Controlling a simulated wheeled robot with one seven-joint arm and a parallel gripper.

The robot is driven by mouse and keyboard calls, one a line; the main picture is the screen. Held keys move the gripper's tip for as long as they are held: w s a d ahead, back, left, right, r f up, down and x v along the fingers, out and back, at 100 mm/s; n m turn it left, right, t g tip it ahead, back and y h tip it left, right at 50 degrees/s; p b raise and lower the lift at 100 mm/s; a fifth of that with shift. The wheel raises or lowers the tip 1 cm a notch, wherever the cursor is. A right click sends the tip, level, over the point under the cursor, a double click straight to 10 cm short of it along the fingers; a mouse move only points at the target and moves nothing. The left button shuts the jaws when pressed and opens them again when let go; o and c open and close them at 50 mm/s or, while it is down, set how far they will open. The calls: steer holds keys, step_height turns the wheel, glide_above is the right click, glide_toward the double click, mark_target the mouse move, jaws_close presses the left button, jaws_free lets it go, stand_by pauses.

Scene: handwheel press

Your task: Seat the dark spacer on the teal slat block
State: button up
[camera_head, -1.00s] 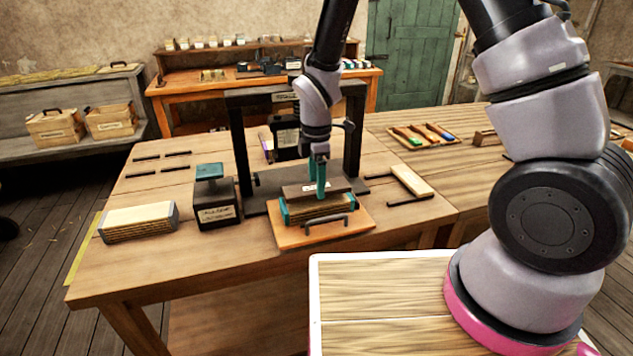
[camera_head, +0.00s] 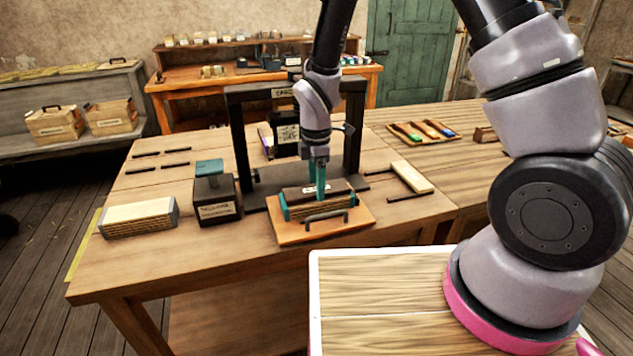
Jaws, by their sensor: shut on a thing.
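The teal slat block (camera_head: 323,210), a stack of pale slats with teal ends, lies on an orange-brown board (camera_head: 295,238) with a dark handle in front. The dark spacer (camera_head: 300,194) is a flat dark brown bar with a small pale label. It lies along the top of the slat block, between the teal ends, and appears to touch it. My gripper (camera_head: 318,190) points straight down with teal fingers shut on the spacer. The fingers hide the middle of the spacer, and I cannot see any gap beneath it.
The black press frame (camera_head: 240,145) stands close behind the block. A dark box with a teal top (camera_head: 215,200) and a grey-ended slat block (camera_head: 138,218) stand to the left. A pale bar (camera_head: 412,177) lies to the right. The table's front left is clear.

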steer(key=shift+f, duration=0.15)
steer(key=o, duration=1.5)
steer(key=shift+c, duration=0.2)
step_height(320, 180, up, 11)
steer(key=shift+f, duration=0.1)
